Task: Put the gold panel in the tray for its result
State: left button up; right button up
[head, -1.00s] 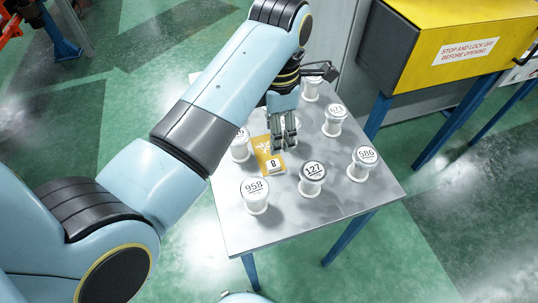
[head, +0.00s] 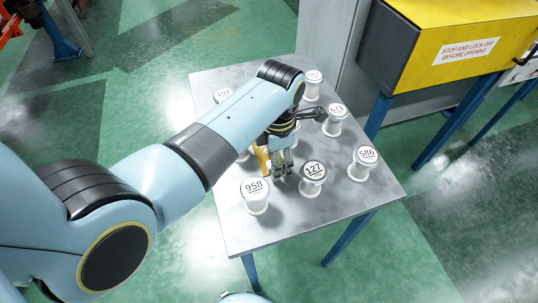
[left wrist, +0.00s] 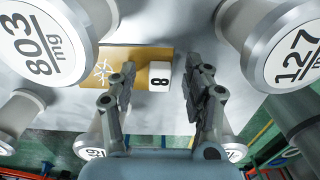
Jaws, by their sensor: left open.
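The gold panel (head: 262,158) lies on the grey table among the white spindles, partly hidden by my left arm in the head view. In the left wrist view the gold panel (left wrist: 130,59) shows a white flower-like mark, and a white block (left wrist: 160,76) marked 8 sits at its right end. My left gripper (head: 283,174) points down over the table near the panel. In the left wrist view the open fingers (left wrist: 161,90) stand on either side of the block's line, with nothing held. No tray is visible. My right gripper is not in view.
Numbered white spindles stand around: 958 (head: 256,196), 127 (head: 313,180), 586 (head: 362,163) and 671 (head: 334,120) among them. Spindle 803 (left wrist: 45,40) is close on the left in the wrist view. The table (head: 300,226) is bare along its front edge. A yellow cabinet (head: 465,48) stands behind.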

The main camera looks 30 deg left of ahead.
pick_arm(q)
jog(key=shift+c, duration=0.3)
grip_shut()
jog(key=shift+r, duration=0.1)
